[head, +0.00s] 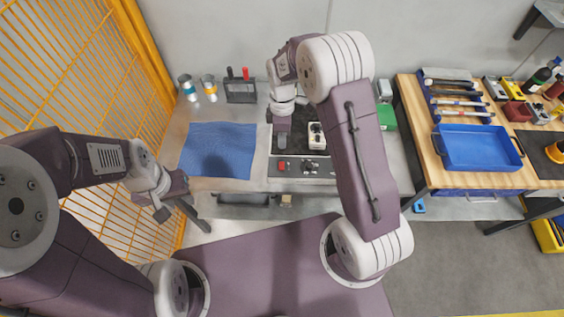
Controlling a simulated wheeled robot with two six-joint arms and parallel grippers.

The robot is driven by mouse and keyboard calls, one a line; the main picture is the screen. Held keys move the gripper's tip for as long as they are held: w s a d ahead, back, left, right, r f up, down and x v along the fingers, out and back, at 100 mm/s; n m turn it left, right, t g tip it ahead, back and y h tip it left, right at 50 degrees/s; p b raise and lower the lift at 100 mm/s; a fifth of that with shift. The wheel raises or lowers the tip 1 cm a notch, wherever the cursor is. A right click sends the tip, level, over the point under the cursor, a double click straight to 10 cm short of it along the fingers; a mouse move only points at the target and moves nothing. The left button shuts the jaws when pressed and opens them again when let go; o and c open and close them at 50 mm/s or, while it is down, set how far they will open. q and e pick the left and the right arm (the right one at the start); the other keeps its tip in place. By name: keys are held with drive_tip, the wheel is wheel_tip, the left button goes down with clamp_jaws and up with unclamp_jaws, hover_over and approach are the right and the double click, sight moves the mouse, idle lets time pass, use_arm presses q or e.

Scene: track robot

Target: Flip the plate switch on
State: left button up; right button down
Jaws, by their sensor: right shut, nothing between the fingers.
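The plate is a dark-topped device with a grey front panel (330,170) on the bench. A small red switch (282,165) sits at the left of that panel, with a dark knob (307,167) to its right. The switch's position is too small to tell. My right gripper (282,146) is shut and empty, pointing down just behind the red switch in the picture. I cannot tell whether it touches anything. My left gripper (182,217) is open and empty, off the front left of the bench.
A white object (316,136) stands on the plate's dark top. A blue cloth (218,150) lies to the left, with two cans (209,88) and a dark holder (240,90) behind. A green box (387,117) is at right. A wooden table (428,160) bears a blue tray (475,147).

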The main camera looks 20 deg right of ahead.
sight(282, 168)
drive_tip(key=f, duration=0.3)
drive_tip(key=s+f+p, duration=0.1)
drive_tip(key=f, duration=0.7)
drive_tip(key=shift+s+a+f+p, duration=0.2)
drive_tip(key=shift+a+f+p, duration=0.05)
drive_tip(key=shift+p, duration=0.05)
drive_tip(key=shift+f, duration=0.15)
